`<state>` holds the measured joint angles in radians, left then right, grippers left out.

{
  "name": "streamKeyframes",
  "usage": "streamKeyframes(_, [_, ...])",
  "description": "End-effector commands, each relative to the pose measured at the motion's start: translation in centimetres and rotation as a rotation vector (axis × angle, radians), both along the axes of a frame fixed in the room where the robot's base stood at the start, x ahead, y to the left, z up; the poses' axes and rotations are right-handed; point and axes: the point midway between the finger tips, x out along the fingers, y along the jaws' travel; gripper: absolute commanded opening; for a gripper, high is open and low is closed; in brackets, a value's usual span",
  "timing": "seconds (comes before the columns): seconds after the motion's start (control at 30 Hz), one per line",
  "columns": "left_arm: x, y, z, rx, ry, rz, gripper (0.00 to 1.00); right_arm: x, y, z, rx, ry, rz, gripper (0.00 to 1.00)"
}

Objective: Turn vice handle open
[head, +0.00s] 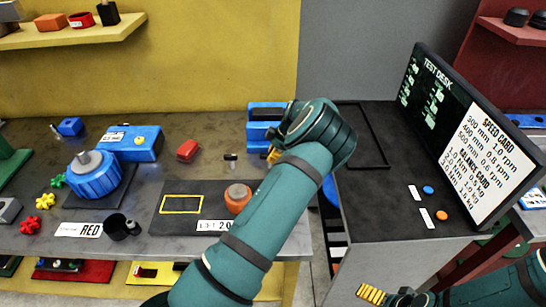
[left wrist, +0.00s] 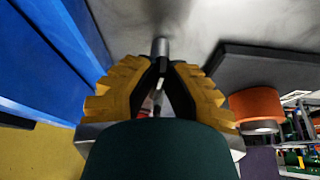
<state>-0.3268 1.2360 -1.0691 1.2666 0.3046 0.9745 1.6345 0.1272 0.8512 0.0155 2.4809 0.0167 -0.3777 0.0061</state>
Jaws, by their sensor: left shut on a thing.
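The blue vice (head: 264,113) stands at the right end of the grey workbench, partly hidden behind my left wrist. In the left wrist view its blue body (left wrist: 45,60) fills the upper left. My left gripper (head: 273,155) is at the front of the vice, mostly covered by my own arm in the head view. In the left wrist view its yellow fingers (left wrist: 161,72) are closed around a thin grey metal bar, the vice handle (left wrist: 160,47). My right gripper (head: 372,294) is low at the right, away from the vice; its finger gap is not clear.
An orange round part (head: 238,197) sits on a dark plate (head: 195,220) left of my left forearm. A blue motor-like unit (head: 95,175) stands further left. The dark test desk (head: 385,205) with its upright panel (head: 460,130) stands close on the right.

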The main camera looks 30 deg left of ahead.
Motion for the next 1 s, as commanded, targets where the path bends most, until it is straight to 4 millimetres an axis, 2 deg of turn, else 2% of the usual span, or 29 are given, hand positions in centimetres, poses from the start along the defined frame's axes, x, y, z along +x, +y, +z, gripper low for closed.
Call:
streamKeyframes(0.3, [0.02,0.01,-0.31,-0.003,0.004,0.115,0.00,-0.14,0.03,-0.39,0.000,0.003,0.002,1.00])
streamKeyframes(0.83, [0.06,0.00,-0.27,-0.003,0.004,0.133,0.00,-0.17,0.04,-0.41,0.001,0.004,0.003,1.00])
streamKeyframes(0.87, [0.05,0.00,-0.27,-0.003,0.004,0.133,0.24,-0.17,0.04,-0.41,0.001,0.004,0.003,1.00])
streamKeyframes(0.9, [0.06,0.01,-0.25,-0.003,0.004,0.133,0.38,-0.17,0.04,-0.41,0.001,0.004,0.003,1.00])
streamKeyframes(0.93, [0.07,0.02,-0.24,-0.003,0.004,0.133,0.42,-0.17,0.03,-0.41,0.001,0.004,0.003,1.00])
streamKeyframes(1.0, [0.10,0.05,-0.18,-0.002,0.003,0.132,0.42,-0.16,0.03,-0.40,0.001,0.003,0.002,1.00])
